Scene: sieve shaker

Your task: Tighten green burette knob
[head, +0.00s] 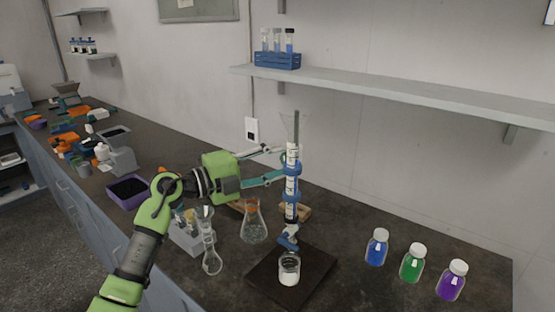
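The burette (292,153) stands upright on the bench, with blue clamp parts (291,196) around its tube and a blue stopcock (288,241) near its lower end. A beaker with white contents (289,271) stands under its tip. My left gripper (278,164) is left of the burette's upper half, its two fingers apart and pointing right toward the tube. I see nothing between the fingers, and I cannot tell whether they touch the burette. I cannot make out a green knob; the gripper covers part of that area. My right gripper is out of view.
A conical flask (254,226) and a tall glass flask (211,254) stand left of the dark base plate (262,280). Blue (376,250), green (412,266) and purple (451,284) bottles stand to the right. A wall shelf (400,91) with a blue tube rack (277,61) runs above.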

